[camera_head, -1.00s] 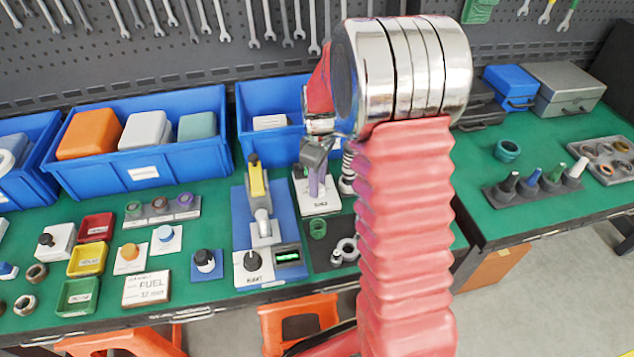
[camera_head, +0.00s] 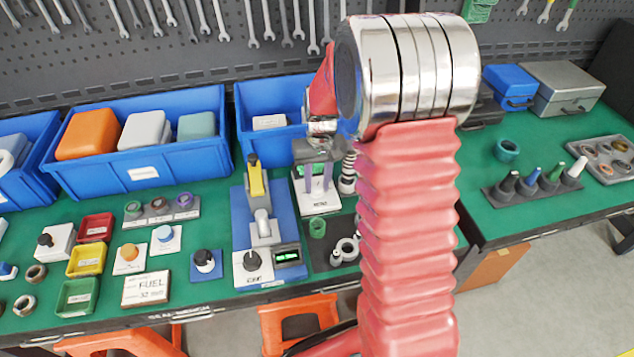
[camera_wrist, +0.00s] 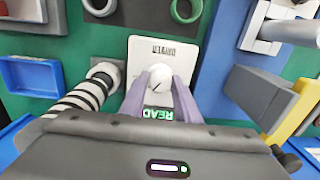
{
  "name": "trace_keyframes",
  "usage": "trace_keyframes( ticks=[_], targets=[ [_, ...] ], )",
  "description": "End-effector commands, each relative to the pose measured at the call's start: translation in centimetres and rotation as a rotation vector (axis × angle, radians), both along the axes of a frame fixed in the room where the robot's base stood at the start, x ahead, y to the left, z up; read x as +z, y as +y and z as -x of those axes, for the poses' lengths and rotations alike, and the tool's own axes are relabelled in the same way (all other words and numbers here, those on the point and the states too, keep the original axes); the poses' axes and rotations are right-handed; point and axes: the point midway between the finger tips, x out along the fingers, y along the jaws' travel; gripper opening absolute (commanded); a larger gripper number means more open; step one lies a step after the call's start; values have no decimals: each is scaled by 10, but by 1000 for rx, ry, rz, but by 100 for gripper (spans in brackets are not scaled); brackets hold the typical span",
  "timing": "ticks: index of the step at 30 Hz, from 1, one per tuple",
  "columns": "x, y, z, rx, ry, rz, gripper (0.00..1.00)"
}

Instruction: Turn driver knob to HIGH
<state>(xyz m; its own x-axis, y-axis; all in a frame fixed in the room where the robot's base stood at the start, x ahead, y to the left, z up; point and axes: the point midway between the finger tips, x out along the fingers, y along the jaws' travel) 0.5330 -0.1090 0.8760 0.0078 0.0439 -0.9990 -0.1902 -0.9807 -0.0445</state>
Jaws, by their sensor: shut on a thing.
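The driver knob (camera_wrist: 158,82) is a round white knob with a dark pointer line, on a white plate (camera_wrist: 141,54) with a small dark label that is too blurred to read. A green lit display (camera_wrist: 160,114) on the plate is partly hidden by my gripper. My gripper (camera_wrist: 160,84) has its two purple fingers closed on the knob's sides, one at each side. In the head view the white plate (camera_head: 322,207) stands on the bench below my gripper (camera_head: 318,190); the knob itself is hidden there by the fingers.
A black-and-white ringed post (camera_wrist: 80,98) stands close beside the plate. A blue base with a yellow-handled clamp (camera_head: 257,185) is on the plate's other side. Green and grey rings (camera_head: 318,227) lie in front. A blue bin (camera_head: 270,92) stands behind.

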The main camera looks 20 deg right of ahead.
Motion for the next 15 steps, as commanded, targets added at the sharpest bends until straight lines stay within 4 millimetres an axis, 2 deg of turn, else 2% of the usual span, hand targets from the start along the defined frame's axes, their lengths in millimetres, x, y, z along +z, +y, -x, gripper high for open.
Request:
trace_keyframes(
  ticks=[15],
  targets=[
    [1,0,-1,-488,-4,0,7]
  ],
)
